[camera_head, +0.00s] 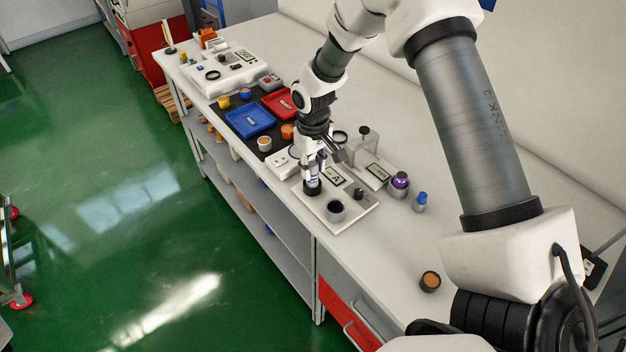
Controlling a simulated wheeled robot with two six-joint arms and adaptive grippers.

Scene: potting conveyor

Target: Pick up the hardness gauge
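A small upright device with a dark base, which looks like the hardness gauge (312,186), stands on a white plate (345,217) beside a label reading "A". My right gripper (322,160) points down from above, right at the top of this device. Its fingers overlap the device's upper part, so I cannot tell whether they are closed on it or only around it. The device appears to be still at the plate. My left gripper is not in view.
Close right are a purple-topped jar (399,181) and a blue-capped bottle (420,202). A blue tray (249,119) and red tray (280,103) lie behind left. The bench's front right is mostly clear, with an orange-filled cup (430,281).

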